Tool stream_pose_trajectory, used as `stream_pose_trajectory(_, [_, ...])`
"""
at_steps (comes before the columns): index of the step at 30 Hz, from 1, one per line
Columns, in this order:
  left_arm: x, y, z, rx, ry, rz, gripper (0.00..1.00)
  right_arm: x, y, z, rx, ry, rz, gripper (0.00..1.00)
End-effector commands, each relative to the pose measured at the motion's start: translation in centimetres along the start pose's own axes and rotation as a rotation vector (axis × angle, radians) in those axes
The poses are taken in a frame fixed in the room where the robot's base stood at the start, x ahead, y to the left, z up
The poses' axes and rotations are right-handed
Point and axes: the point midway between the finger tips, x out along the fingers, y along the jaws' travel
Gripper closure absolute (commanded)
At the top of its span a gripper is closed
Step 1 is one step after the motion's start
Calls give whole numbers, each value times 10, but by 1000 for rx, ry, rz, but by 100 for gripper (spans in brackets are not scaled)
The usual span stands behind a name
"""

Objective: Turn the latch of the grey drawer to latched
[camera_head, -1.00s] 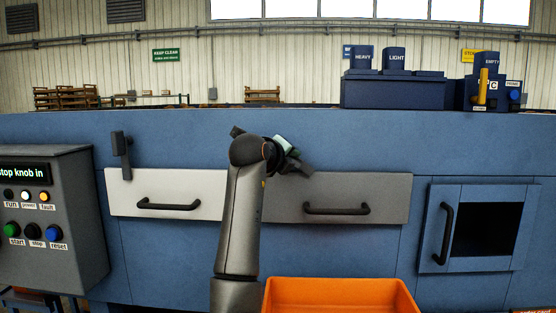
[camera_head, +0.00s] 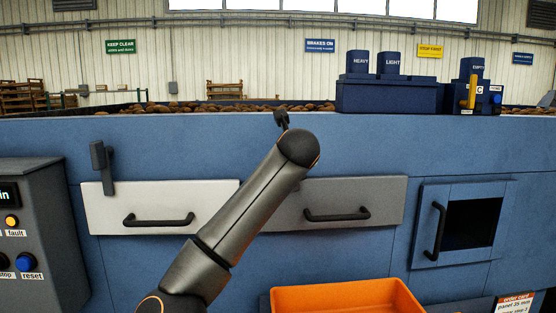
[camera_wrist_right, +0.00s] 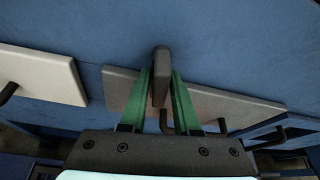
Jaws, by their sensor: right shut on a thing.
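The grey drawer (camera_head: 340,200) is shut in the blue front panel, with a black bar handle (camera_head: 337,214). Its dark latch handle (camera_wrist_right: 161,62) stands out from the panel above the drawer in the right wrist view, roughly upright there. My right gripper (camera_wrist_right: 161,78) has its two green fingers closed around the latch handle, one on each side. In the head view my right arm covers the gripper and most of the latch area. A small dark piece shows above the arm's end; I cannot tell whether it is latch or gripper. My left gripper is not in view.
A white drawer (camera_head: 150,193) with its own dark upright latch (camera_head: 101,164) is to the left. A control box (camera_head: 35,235) stands at far left. An orange crate (camera_head: 345,295) is below the grey drawer. A dark-windowed door (camera_head: 465,225) is to the right.

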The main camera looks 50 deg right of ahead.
Motion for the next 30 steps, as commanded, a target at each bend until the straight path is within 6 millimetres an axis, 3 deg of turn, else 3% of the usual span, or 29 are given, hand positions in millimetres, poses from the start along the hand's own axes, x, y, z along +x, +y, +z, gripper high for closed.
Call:
stream_pose_trajectory(12, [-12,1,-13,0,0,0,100,-7,-7,-2,176,-3,82,100])
stream_pose_trajectory(29, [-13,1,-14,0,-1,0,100,-7,-8,-4,204,-2,90,100])
stream_pose_trajectory(30, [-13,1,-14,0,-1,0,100,-7,-8,-4,204,-2,90,67])
